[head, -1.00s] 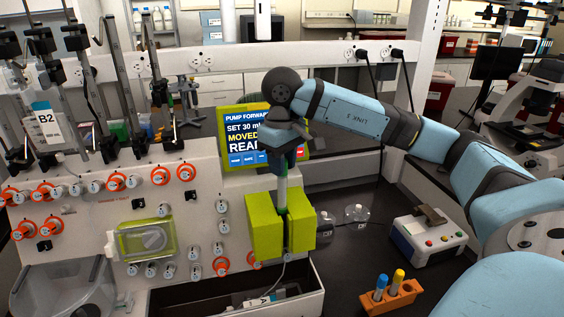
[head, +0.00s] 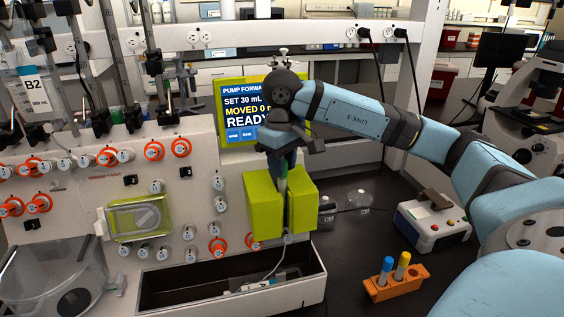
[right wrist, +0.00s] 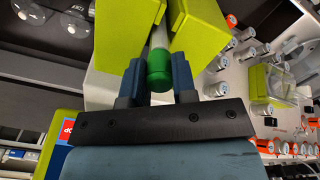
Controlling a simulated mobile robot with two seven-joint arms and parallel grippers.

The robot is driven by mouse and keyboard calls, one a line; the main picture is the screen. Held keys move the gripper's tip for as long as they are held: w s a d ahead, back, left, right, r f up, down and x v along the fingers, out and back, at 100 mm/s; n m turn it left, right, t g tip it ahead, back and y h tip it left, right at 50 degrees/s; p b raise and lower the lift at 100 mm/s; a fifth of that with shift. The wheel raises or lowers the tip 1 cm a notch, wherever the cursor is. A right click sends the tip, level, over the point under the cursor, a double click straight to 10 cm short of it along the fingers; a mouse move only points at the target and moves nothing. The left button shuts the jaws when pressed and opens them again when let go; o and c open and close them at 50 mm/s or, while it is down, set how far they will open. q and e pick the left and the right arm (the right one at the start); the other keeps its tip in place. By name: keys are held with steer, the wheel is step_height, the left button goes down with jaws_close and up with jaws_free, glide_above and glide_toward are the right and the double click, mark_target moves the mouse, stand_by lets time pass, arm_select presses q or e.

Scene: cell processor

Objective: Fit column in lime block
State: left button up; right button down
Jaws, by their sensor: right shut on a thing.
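The lime block (head: 262,208) is mounted at the front right corner of the white machine and has an upright slot between its two halves. My right gripper (head: 284,163) is just above it, shut on the column (head: 283,184). The column is a pale upright tube, and its lower part is between the block's halves. In the right wrist view, the column's green cap (right wrist: 160,72) sits between the fingertips (right wrist: 158,78), with the lime block (right wrist: 198,42) on both sides. I cannot tell whether the column touches the slot's back. My left gripper is not in view.
A lime-framed pump screen (head: 238,105) stands behind the block. A dark open tray (head: 160,285) is below it. Clear bottles (head: 360,200), a small white device (head: 432,222) and an orange tube rack (head: 398,284) stand on the dark bench to the right.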

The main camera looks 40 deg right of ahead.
steer(key=shift+f+b, duration=0.55)
steer(key=shift+f, duration=0.6)
steer(key=shift+f+b, duration=0.25)
steer(key=shift+b, duration=0.25)
steer(key=c, duration=0.8)
jaws_free()
steer(key=shift+c, duration=0.2)
steer(key=shift+r, duration=0.1)
